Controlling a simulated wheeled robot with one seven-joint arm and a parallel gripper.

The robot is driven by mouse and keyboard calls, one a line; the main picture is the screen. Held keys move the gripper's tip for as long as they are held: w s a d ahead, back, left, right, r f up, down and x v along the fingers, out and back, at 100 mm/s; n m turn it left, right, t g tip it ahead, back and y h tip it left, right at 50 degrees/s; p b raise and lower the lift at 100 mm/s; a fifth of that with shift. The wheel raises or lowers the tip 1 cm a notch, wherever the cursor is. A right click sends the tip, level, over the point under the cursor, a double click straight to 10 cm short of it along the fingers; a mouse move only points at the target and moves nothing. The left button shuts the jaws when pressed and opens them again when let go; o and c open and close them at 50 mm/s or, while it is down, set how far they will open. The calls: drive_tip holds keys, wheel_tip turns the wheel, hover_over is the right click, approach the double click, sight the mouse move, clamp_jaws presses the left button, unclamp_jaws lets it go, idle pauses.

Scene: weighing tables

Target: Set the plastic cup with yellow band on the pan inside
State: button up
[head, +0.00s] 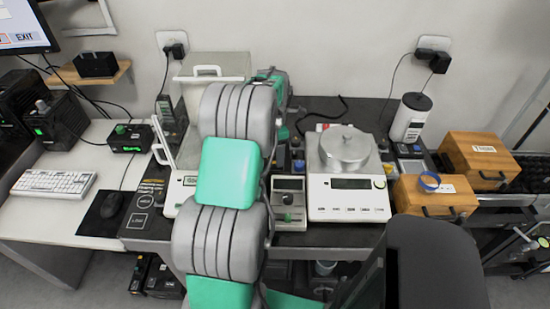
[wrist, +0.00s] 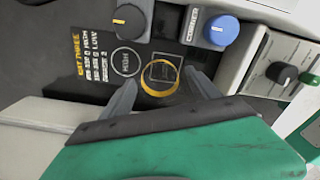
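The plastic cup shows in the wrist view as a thin yellow band (wrist: 160,75), seen from above on a dark panel with printed outlines. Its clear wall is hard to make out. My gripper (wrist: 160,82) is open, with one finger to each side of the band and a gap on both sides. I cannot tell how far down the fingers reach. In the head view my own arm hides the gripper, and I cannot make out the cup. A balance with a clear draft shield (head: 213,66) stands behind my arm, partly hidden. Its inside pan is not visible.
Beside the cup are a blue knob (wrist: 221,30), a black knob (wrist: 129,20) and a pale control box (wrist: 285,75). A white scale (head: 348,205) carries a lidded metal pot (head: 345,148). Wooden boxes (head: 480,158) stand at the right, a keyboard (head: 54,183) at the left.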

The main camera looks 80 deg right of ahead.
drive_tip(key=shift+r, duration=0.1)
drive_tip(key=c, duration=1.4)
